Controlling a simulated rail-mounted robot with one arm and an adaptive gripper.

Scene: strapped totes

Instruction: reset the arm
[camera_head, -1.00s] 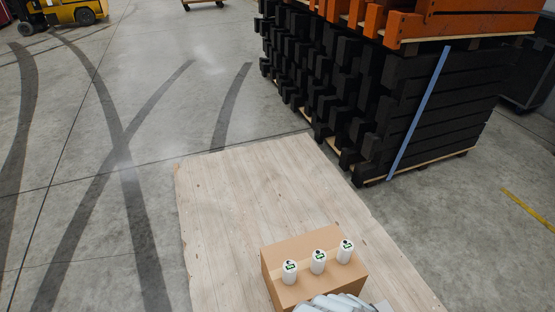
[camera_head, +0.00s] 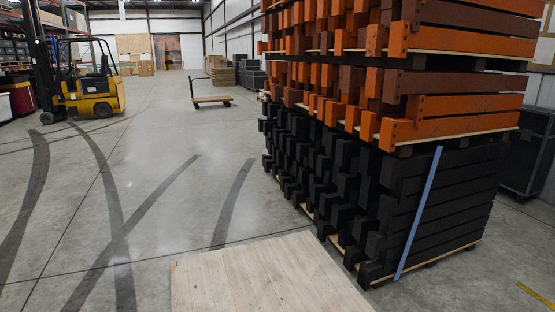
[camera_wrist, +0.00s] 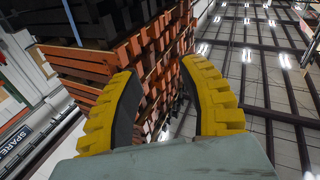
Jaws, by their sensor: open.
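My gripper (camera_wrist: 165,105) shows in the wrist view with its two yellow, black-padded fingers spread apart. It is open, and nothing is between the fingers. Behind it the wrist view shows stacked beams and the ceiling with lights, in a tilted picture. My gripper is not in the head view. A pale wooden board (camera_head: 265,275) lies on the floor at the bottom of the head view. The box and white bottles are out of frame now.
A tall stack of orange beams (camera_head: 460,105) over black beams (camera_head: 440,205) stands at the right, with a blue strap (camera_head: 418,212). A yellow forklift (camera_head: 92,92) and a flat cart (camera_head: 212,99) stand farther back. The grey floor (camera_head: 150,180) between is clear.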

